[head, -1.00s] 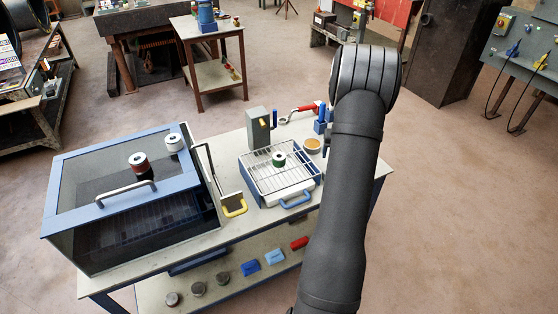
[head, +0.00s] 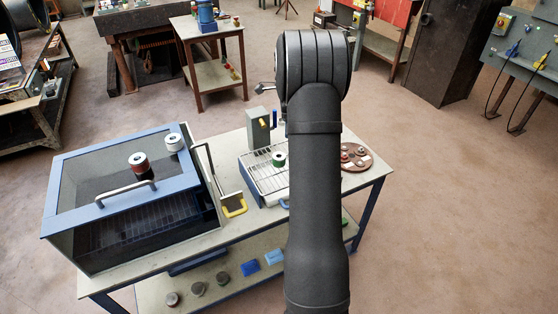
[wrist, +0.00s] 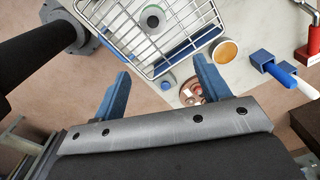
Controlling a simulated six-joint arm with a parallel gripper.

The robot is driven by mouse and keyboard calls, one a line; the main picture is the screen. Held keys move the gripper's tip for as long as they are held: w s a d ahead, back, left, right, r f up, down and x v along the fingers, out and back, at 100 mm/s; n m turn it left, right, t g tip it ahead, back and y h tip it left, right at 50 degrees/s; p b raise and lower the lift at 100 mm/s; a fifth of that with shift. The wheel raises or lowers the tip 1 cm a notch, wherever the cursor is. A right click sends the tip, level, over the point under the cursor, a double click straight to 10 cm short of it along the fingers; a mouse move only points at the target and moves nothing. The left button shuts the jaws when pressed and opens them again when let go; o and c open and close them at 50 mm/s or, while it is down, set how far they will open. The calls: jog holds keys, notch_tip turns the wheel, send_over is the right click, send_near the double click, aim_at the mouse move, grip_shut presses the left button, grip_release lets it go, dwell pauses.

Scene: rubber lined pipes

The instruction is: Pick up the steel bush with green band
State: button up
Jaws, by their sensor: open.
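The steel bush with green band (head: 279,159) stands on the wire rack of a tray (head: 262,180), right of the blue-framed box. In the wrist view the bush (wrist: 152,19) shows near the top, on the wire rack (wrist: 183,43), as a round end with a green ring. My gripper (wrist: 162,84) has its two blue fingers apart with nothing between them. The bush lies beyond the fingertips, apart from them. In the head view my arm covers the gripper and part of the tray.
A blue-framed box (head: 62,218) carries a red-banded bush (head: 139,162) and a white-banded bush (head: 174,143) on top. A grey upright block (head: 258,130) stands behind the rack. A round brown tray (head: 368,161) with small parts is at right.

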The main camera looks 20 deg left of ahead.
jog(key=a+f+m, duration=0.1)
jog(key=f, duration=0.4)
jog(key=f+m, duration=0.1)
jog(key=f, duration=0.4)
jog(key=s+a+f+m, duration=0.1)
jog(key=f, duration=0.4)
jog(key=shift+s+a+f, duration=0.1)
jog(key=shift+a, duration=0.2)
jog(key=c, duration=1.4)
jog(key=shift+o, duration=0.2)
